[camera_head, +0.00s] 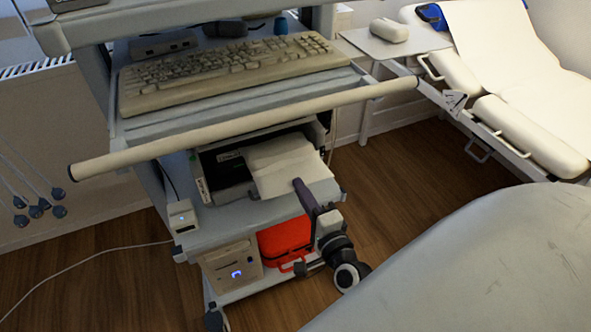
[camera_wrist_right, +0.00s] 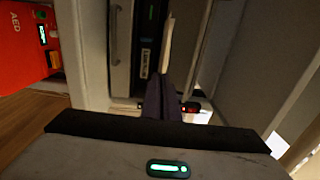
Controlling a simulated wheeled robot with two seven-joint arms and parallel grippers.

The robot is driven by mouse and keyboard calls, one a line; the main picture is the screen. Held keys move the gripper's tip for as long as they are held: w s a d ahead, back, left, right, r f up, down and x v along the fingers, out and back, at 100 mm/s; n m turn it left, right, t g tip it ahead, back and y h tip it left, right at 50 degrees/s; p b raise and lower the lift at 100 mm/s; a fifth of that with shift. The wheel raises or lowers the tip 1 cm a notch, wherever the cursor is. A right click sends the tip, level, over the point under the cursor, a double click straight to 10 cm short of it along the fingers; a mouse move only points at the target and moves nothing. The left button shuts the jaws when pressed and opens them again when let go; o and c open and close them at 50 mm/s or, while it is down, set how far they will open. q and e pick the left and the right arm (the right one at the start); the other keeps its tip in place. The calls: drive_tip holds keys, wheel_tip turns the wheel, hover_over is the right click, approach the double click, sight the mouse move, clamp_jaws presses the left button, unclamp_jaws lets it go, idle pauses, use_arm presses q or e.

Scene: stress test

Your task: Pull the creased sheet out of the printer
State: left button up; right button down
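The white creased sheet (camera_head: 282,166) sticks out of the front of the dark printer (camera_head: 228,170) on the cart's middle shelf. Its inner end is hidden in the printer. My right gripper (camera_head: 300,186) is at the sheet's front right edge, its dark fingers overlapping the paper. In the right wrist view the sheet (camera_wrist_right: 168,45) shows nearly edge-on and runs down to the fingertips (camera_wrist_right: 163,78). The fingers are close together and look shut on it. The printer front (camera_wrist_right: 122,50) stands just beyond. My left gripper is not in view.
A pale bar (camera_head: 250,122) crosses above the printer, below the keyboard (camera_head: 230,72). An orange case (camera_head: 285,240) and a beige box (camera_head: 230,262) sit below. A white device (camera_head: 182,215) stands left of the printer. The floor (camera_head: 385,180) to the right is clear.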

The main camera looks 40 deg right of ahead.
drive_tip(key=r+p+v, duration=0.2)
drive_tip(key=v, duration=0.7)
